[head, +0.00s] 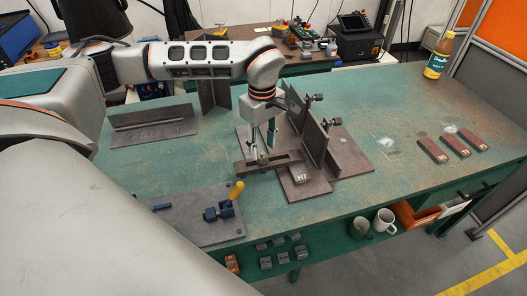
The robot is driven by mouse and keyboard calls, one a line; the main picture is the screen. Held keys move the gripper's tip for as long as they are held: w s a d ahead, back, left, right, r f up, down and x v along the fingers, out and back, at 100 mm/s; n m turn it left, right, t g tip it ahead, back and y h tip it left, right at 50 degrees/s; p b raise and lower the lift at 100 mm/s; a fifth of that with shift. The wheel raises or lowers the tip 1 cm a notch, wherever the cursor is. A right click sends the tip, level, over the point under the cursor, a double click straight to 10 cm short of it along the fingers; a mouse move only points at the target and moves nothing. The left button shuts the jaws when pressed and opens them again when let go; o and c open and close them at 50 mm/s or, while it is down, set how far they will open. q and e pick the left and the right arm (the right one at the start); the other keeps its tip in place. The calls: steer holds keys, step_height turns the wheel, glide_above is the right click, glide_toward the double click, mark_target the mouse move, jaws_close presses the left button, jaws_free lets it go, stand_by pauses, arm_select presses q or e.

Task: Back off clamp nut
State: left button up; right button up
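A steel fixture (345,155) with upright plates and a flat base stands mid-table. Dark clamp screws with knobs (318,97) stick out on the right side of the plates. A dark clamp bar (285,160) lies at the front, beside a block marked H7 (300,176). My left gripper (262,150) points down from the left arm, over the clamp bar at the left side of the fixture. Its fingers are small and partly merge with the clamp parts, so I cannot tell their opening. The clamp nut cannot be made out there. My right gripper is out of view.
A plate with a blue vise (218,211) and yellow-handled tool (236,190) lies front left. A marked steel angle (155,133) stands back left. Three brown blocks (455,145) and a bottle (440,54) are at right. Mugs (384,222) stand below the table edge. The right tabletop has free room.

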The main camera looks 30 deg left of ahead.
mark_target(262, 153)
arm_select(q)
step_height(262, 153, down, 3)
steer(key=shift+f, duration=0.1)
steer(key=shift+w+f, duration=0.1)
steer(key=shift+f, duration=0.15)
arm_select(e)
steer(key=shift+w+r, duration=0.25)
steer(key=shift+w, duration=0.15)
arm_select(q)
jaws_close()
steer(key=shift+n, duration=0.3)
